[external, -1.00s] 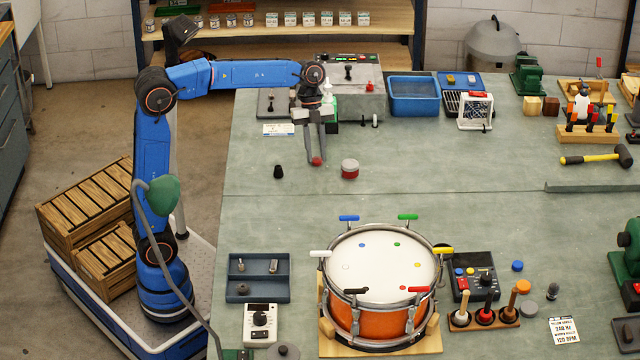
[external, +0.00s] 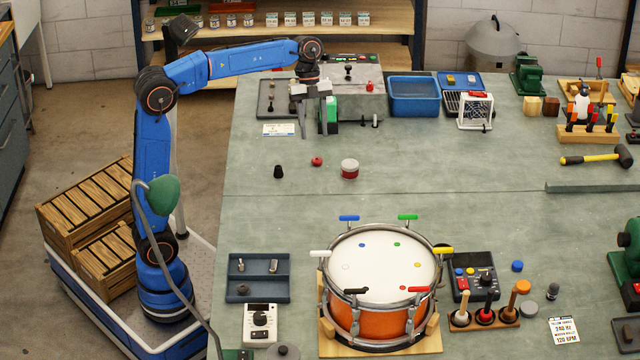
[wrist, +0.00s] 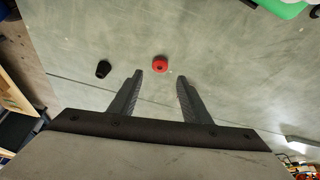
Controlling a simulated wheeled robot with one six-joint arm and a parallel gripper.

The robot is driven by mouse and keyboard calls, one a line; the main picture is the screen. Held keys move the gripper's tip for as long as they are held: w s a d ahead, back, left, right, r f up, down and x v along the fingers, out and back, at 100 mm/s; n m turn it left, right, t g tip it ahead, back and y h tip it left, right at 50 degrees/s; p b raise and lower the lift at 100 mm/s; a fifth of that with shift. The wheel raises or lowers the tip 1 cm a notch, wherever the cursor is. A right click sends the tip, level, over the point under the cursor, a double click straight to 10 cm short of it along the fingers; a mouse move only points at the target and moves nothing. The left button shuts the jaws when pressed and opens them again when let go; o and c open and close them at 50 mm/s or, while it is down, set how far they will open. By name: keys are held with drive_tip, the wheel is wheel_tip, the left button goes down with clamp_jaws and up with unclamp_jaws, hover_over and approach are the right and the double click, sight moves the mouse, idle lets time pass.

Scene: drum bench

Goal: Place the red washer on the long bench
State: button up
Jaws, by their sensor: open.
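The red washer (external: 317,161) lies flat on the green-grey top of the long bench (external: 420,190), between a small black knob and a red-and-white round tin.
The black knob (external: 278,172) stands left of the washer and the tin (external: 349,168) right of it. A grey control box (external: 352,95) and a blue bin (external: 413,97) are behind. The drum (external: 380,265) stands in front.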

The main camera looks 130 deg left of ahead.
drive_tip(key=v, duration=0.4)
drive_tip(key=shift+r, duration=0.15)
idle(0.4)
